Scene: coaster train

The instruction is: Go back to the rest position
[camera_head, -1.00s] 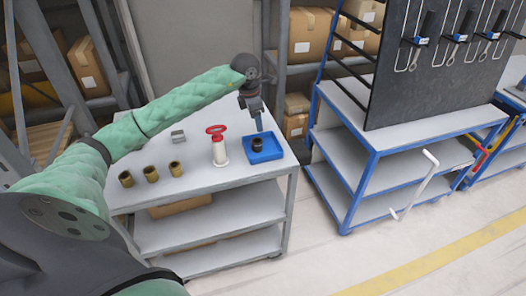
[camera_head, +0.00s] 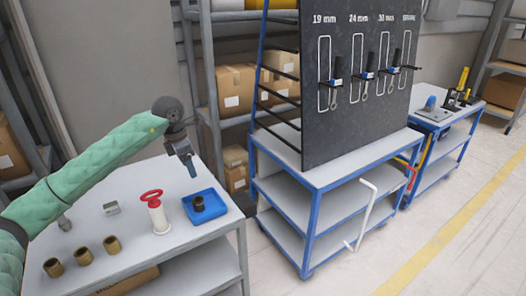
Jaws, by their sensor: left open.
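My left gripper (camera_head: 191,170) is open and empty. It hangs above the back of a blue tray (camera_head: 216,213) on the grey table (camera_head: 140,262), apart from what is in the tray. A dark ring-shaped part (camera_head: 198,204) sits in the tray. A white cylinder with a red ring handle (camera_head: 157,214) stands to the left of the tray. Several brass bushings (camera_head: 83,256) stand near the table's front left. A small grey metal block (camera_head: 111,209) lies behind them. My right gripper is not in view.
A blue-framed cart (camera_head: 318,177) with a black tool board (camera_head: 352,90) stands to the right of the table. Wrenches hang on the board. A white bent handle (camera_head: 366,215) sticks out from the cart. Shelves with cardboard boxes (camera_head: 236,86) stand behind. Open floor lies front right.

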